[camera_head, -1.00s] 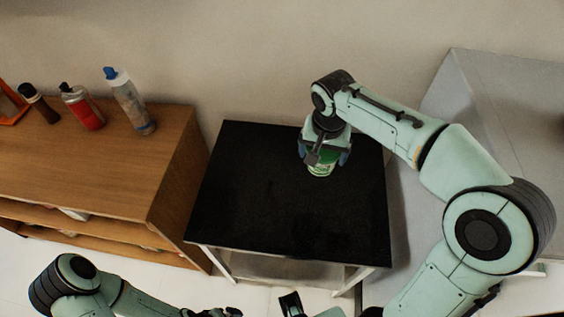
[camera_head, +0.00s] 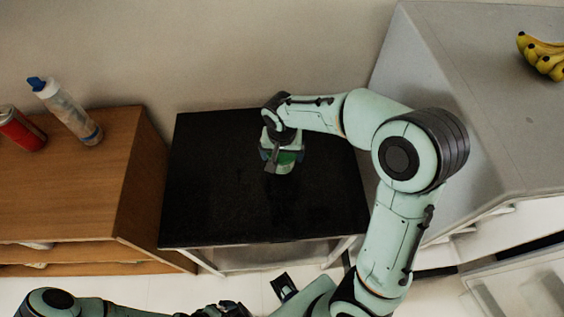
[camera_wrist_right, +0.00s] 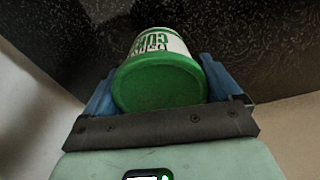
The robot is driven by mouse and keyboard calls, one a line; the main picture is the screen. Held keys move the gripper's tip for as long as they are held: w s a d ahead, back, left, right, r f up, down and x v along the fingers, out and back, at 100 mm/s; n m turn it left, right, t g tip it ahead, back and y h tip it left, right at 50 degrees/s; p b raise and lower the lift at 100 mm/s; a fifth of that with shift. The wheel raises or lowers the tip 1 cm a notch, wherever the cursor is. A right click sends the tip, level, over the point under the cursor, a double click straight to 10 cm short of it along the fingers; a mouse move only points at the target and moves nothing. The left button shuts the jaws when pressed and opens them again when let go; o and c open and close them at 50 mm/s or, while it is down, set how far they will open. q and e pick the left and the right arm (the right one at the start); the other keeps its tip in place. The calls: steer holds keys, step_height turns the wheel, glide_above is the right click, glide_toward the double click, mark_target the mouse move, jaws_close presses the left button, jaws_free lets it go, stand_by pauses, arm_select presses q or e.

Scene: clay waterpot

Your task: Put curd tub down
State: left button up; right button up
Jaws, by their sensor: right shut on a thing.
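The curd tub (camera_head: 285,167) is green and white and sits between the fingers of my right gripper (camera_head: 283,156). It is over the back middle of the black tabletop (camera_head: 220,205). In the right wrist view the tub (camera_wrist_right: 160,82) shows its green end towards the camera and a white label with green letters. The blue fingers of my right gripper (camera_wrist_right: 160,90) are shut on its sides. I cannot tell whether the tub touches the tabletop. My left gripper (camera_head: 226,309) is at the bottom edge, partly cut off, and its jaws are unclear.
A wooden cabinet (camera_head: 70,180) on the left bears a clear bottle with a blue cap (camera_head: 68,112) and a red can (camera_head: 20,130). A grey counter (camera_head: 465,110) on the right bears bananas (camera_head: 545,58). The black tabletop is otherwise bare.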

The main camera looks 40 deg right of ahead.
steer(key=shift+f, duration=2.3)
steer(key=shift+f+b, duration=0.15)
steer(key=shift+b, duration=0.2)
steer(key=o, duration=1)
steer(key=shift+o, duration=0.2)
